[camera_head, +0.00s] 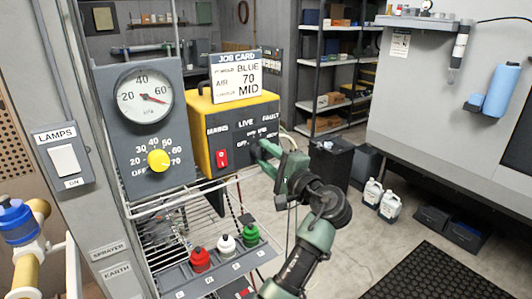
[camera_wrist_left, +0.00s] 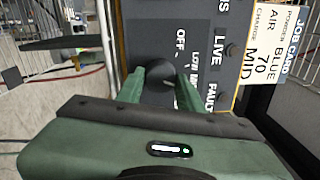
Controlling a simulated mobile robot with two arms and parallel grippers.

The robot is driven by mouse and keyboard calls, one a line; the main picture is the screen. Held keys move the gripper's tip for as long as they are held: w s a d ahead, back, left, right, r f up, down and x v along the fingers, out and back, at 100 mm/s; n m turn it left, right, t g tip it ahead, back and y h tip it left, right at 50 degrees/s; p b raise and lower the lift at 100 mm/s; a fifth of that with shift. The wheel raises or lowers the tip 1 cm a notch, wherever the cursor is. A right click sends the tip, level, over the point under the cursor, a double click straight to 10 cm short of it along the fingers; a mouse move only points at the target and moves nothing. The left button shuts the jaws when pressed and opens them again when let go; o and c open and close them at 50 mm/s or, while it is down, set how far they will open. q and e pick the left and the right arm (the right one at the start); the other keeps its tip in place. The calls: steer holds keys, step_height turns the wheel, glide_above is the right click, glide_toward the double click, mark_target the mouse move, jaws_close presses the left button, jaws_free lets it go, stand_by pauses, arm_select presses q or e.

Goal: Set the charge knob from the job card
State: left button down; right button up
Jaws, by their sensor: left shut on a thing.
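The job card (camera_head: 236,76) stands on top of the yellow-framed control box (camera_head: 203,130) and reads powder BLUE, air 70, charge MID. My left gripper (camera_head: 263,152) is at the right part of the box's dark front face, under the LIVE and FAULT labels. In the left wrist view its two green fingers (camera_wrist_left: 160,88) are shut on the dark round charge knob (camera_wrist_left: 161,72), one on each side. OFF and LO show beside the knob; a further label is partly hidden by a finger. The knob's pointer cannot be made out. My right gripper is not in view.
A red mains switch (camera_head: 221,157) is left of my gripper. The grey panel beside the box holds a gauge (camera_head: 144,93) and a yellow air knob (camera_head: 158,160). Red, white and green capped bottles (camera_head: 226,244) stand in a tray below.

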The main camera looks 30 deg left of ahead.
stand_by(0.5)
arm_select(q)
steer(key=c, duration=0.9)
jaws_free()
steer(key=shift+d, duration=0.1)
steer(key=shift+s+d+f+b, duration=0.1)
steer(key=shift+d+f+b, duration=0.05)
steer(key=shift+d+b, duration=0.15)
steer(key=b+v, duration=0.3)
steer(key=v, duration=0.4)
steer(key=shift+b, duration=0.3)
